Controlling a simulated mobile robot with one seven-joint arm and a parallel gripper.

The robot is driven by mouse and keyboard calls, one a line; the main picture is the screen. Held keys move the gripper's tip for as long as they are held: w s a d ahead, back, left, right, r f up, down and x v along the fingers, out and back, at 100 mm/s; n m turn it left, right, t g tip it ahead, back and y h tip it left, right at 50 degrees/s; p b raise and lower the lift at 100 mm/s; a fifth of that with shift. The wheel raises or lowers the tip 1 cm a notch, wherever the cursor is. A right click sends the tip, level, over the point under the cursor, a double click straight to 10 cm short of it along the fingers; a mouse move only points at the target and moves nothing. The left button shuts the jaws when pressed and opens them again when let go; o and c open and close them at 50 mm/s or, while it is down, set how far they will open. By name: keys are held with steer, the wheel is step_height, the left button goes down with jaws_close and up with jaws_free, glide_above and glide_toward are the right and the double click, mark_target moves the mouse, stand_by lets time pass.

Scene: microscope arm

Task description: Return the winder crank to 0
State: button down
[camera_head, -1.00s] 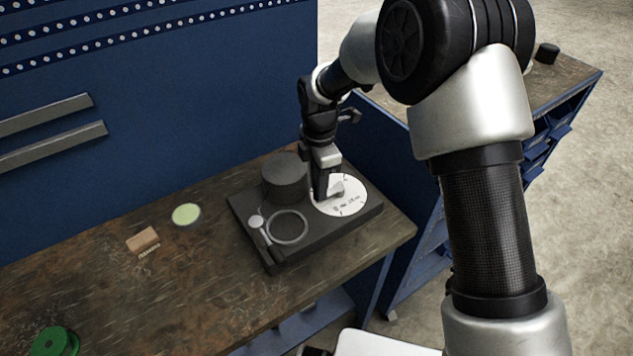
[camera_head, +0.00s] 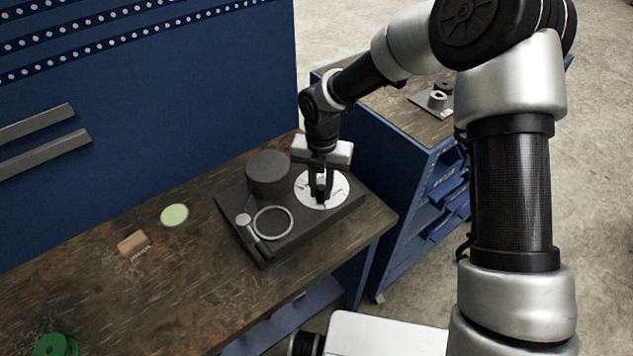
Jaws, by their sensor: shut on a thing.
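The winder is a dark rectangular base (camera_head: 300,241) on the wooden bench. A dark cylinder (camera_head: 268,175) stands on its back left, and a ring with a small arm (camera_head: 272,222) lies at its front. A white round dial (camera_head: 338,193) with markings sits on its right part. My gripper (camera_head: 320,196) points down over the dial, shut on a small dark part at the dial's middle, which I take to be the crank. The fingers hide most of the crank, and the dial's markings are too small to read.
A pale green disc (camera_head: 174,215), a small tan block (camera_head: 133,243) and a green spool (camera_head: 55,345) lie on the bench (camera_head: 180,290) to the left. A blue panel (camera_head: 150,120) rises behind. A second bench with a metal fixture (camera_head: 436,101) stands at the right.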

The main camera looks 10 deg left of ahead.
steer(key=shift+w+d+n+p, duration=0.15)
steer(key=shift+d+n+p, duration=0.3)
steer(key=shift+n, duration=0.45)
steer(key=c, duration=1.6)
jaws_free()
steer(key=shift+o, duration=0.2)
steer(key=shift+r, duration=0.1)
step_height(320, 180, up, 17)
steer(key=shift+r, duration=0.15)
steer(key=shift+d, duration=0.1)
